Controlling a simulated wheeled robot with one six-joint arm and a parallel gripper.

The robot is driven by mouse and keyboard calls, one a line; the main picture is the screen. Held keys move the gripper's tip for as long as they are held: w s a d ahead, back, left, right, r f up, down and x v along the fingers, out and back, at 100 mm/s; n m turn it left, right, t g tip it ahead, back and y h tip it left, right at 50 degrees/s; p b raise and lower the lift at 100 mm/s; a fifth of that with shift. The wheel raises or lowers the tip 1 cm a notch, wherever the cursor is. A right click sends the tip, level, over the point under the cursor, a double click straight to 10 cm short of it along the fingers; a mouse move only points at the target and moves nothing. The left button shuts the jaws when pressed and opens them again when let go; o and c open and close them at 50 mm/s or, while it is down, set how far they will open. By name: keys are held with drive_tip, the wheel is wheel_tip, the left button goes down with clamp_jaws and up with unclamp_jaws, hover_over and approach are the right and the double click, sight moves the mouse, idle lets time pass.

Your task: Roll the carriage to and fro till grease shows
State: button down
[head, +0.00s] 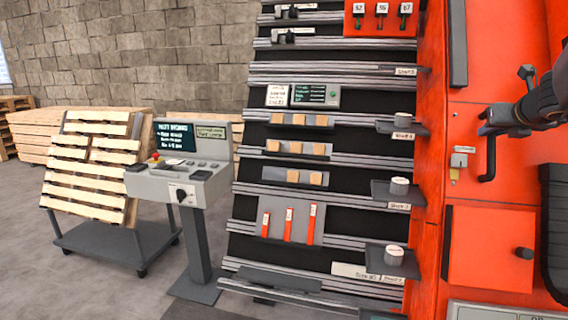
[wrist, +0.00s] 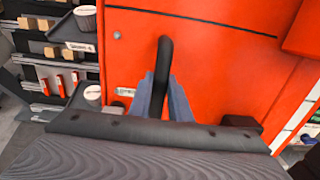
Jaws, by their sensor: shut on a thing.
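My gripper (head: 486,130) is at the tall orange cabinet on the right in the head view. It is shut on a black bar handle (head: 490,160) of the orange door. In the wrist view both grey-blue fingers (wrist: 160,98) stand either side of the same handle (wrist: 164,52), whose lower part is hidden between them. Silver rails (head: 330,247) run across a sloping black rack to the left of the cabinet. Dark carriers with white round pots sit at the right ends of rails: an upper one (head: 384,126), a middle one (head: 380,188) and a lower one (head: 376,264). I cannot tell which part is the carriage, and no grease is discernible.
A grey control console (head: 180,182) with a screen stands left of the rack. A cart (head: 110,240) with wooden pallets (head: 88,165) is beyond it. A latch (head: 459,160) and a smaller orange door (head: 488,245) are near the handle. Grey floor is open at front left.

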drive_tip(key=shift+s+d, duration=0.1)
drive_tip(key=shift+d, duration=0.6)
